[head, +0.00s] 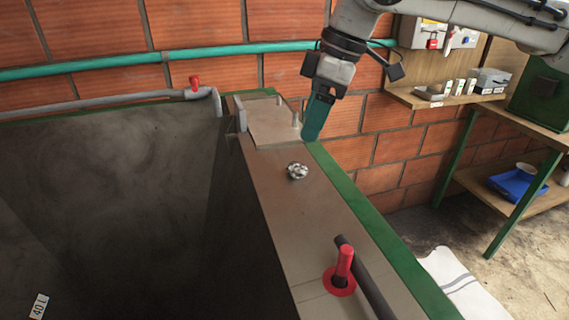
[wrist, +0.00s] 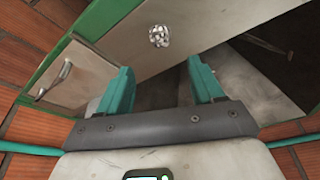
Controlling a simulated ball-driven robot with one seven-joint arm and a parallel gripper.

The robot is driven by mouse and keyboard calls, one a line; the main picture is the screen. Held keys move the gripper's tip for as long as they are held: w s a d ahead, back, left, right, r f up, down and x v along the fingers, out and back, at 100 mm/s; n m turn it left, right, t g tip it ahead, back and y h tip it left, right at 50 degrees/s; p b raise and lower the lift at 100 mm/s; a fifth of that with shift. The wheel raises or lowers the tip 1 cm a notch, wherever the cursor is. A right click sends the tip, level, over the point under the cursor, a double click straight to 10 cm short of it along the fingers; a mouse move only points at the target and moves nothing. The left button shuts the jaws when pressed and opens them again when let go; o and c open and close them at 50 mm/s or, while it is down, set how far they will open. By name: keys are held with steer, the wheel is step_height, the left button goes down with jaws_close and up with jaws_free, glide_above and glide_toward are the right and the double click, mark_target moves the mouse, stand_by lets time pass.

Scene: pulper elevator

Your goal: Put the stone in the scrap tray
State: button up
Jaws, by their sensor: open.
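The stone (head: 297,171), a small speckled grey-white lump, lies on the flat metal ledge of the tank. It also shows in the wrist view (wrist: 159,36), ahead of the fingertips. My gripper (head: 318,120) hangs above the ledge, behind the stone and slightly to its right in the head view. In the wrist view its two teal fingers (wrist: 160,84) are apart with nothing between them. A blue tray (head: 518,184) sits on the lower shelf at the right, with a pale round item at it; I cannot tell if this is the scrap tray.
The deep dark tank (head: 110,200) opens left of the ledge (head: 290,215). A red-handled lever (head: 343,265) stands at the ledge's near end. A hinged plate with pegs (head: 270,122) is at the far end. A wooden shelf (head: 440,95) holds small items and boxes.

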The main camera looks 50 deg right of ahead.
mark_target(298, 165)
steer(key=x, duration=0.4)
steer(key=shift+f, duration=0.1)
steer(key=shift+s+b+x, duration=0.15)
steer(key=shift+x, duration=1.1)
steer(key=shift+s+b+x, duration=0.15)
steer(key=shift+x, duration=1.15)
steer(key=shift+d+f, duration=0.1)
steer(key=shift+c, duration=0.2)
steer(key=c, duration=1.2)
